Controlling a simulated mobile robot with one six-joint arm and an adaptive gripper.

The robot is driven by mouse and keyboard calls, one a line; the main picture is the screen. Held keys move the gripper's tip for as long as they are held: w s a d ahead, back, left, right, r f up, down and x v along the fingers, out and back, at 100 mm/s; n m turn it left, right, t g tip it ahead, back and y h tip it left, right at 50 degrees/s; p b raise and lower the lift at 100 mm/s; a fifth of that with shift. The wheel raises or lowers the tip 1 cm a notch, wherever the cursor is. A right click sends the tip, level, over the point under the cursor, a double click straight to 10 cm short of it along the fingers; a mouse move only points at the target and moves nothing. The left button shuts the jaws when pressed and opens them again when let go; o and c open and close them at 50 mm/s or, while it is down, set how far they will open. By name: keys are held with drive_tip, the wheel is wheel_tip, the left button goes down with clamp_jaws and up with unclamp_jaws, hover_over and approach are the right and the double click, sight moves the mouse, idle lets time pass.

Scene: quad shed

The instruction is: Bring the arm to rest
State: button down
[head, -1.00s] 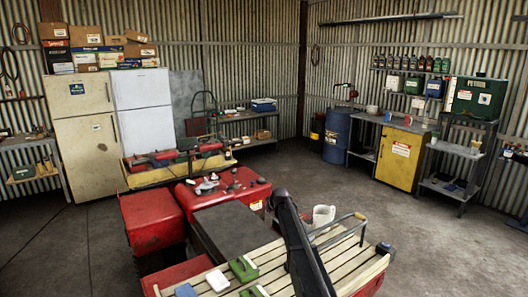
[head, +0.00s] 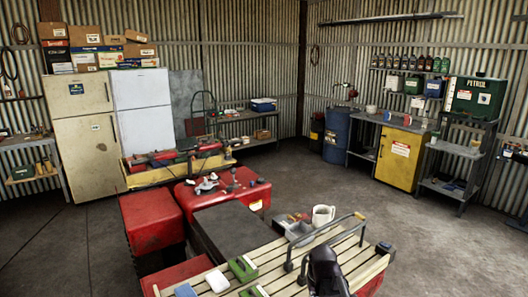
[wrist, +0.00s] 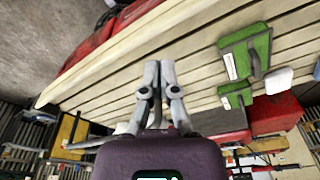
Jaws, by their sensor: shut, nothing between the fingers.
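My gripper (wrist: 158,75) shows in the wrist view with its two grey fingers closed together and nothing between them. Slats of the pale wooden rack (wrist: 120,80) lie beyond the fingertips; I cannot tell the gap. In the head view a dark part of my arm stands low at the right front, before the slatted rack (head: 284,262). The fingers cannot be made out in the head view.
The rack bears green boxes (head: 243,268), a white block (head: 217,281) and a blue block (head: 186,290). A white mug (head: 323,216) stands near its metal rail (head: 335,236). Red bodywork (head: 150,222) lies left. Open concrete floor (head: 440,240) lies right.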

drive_tip(key=s+d, duration=0.1)
drive_tip(key=s, duration=0.5)
wheel_tip(320, 180, down, 10)
drive_tip(key=s+g+b, duration=0.1)
drive_tip(key=s+b, duration=0.1)
drive_tip(key=b, duration=0.8)
drive_tip(key=shift+s+d+f+m+g, duration=0.2)
drive_tip(key=shift+s+m+g, duration=0.1)
drive_tip(key=shift+s+m, duration=0.1)
